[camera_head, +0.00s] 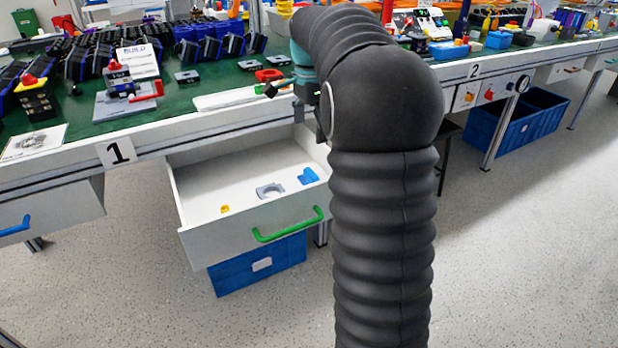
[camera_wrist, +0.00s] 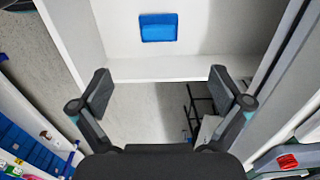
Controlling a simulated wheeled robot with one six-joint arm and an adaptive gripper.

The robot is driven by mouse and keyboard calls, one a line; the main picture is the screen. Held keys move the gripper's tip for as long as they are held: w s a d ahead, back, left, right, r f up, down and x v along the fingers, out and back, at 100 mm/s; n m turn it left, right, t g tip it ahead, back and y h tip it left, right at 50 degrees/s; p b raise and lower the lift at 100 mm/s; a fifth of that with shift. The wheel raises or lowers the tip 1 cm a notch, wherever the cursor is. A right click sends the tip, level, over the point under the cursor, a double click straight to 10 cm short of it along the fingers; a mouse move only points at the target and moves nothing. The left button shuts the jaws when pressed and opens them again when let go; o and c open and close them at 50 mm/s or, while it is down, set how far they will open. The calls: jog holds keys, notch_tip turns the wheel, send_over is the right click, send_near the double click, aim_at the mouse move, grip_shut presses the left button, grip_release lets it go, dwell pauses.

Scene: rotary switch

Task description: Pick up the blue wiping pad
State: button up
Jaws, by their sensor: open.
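A blue piece that looks like the wiping pad (camera_head: 308,176) lies flat in the open white drawer (camera_head: 205,198), towards the drawer's right end. The wrist view shows a blue rectangle (camera_wrist: 158,27) on a white drawer floor, at the top middle, and it appears to be the same piece. My gripper (camera_wrist: 160,92) is open and empty, its two fingers wide apart. In that view the fingers are below the blue piece and apart from it, with a white drawer wall between. In the head view my arm hides most of the gripper.
A grey ring-like part (camera_head: 270,191) and a small yellow piece (camera_head: 225,209) also lie in the drawer. The workbench edge (camera_head: 225,122) overhangs the drawer's back. A green handle (camera_head: 288,226) is on its front. A blue bin (camera_head: 258,264) stands below.

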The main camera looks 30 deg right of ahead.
aim_at(313, 172)
notch_tip(313, 172, down, 8)
jog(key=shift+f+b, duration=0.1)
jog(key=shift+b, duration=0.4)
jog(key=shift+s+d+f, duration=0.1)
jog(key=shift+d+f, duration=0.05)
jog(key=shift+f, duration=1.15)
jog(key=shift+d+f, duration=0.15)
jog(key=shift+f, duration=1.1)
jog(key=shift+c, duration=0.3)
jog(key=c, duration=1.2)
jog(key=shift+c, duration=0.5)
jog(key=shift+s+f, duration=0.1)
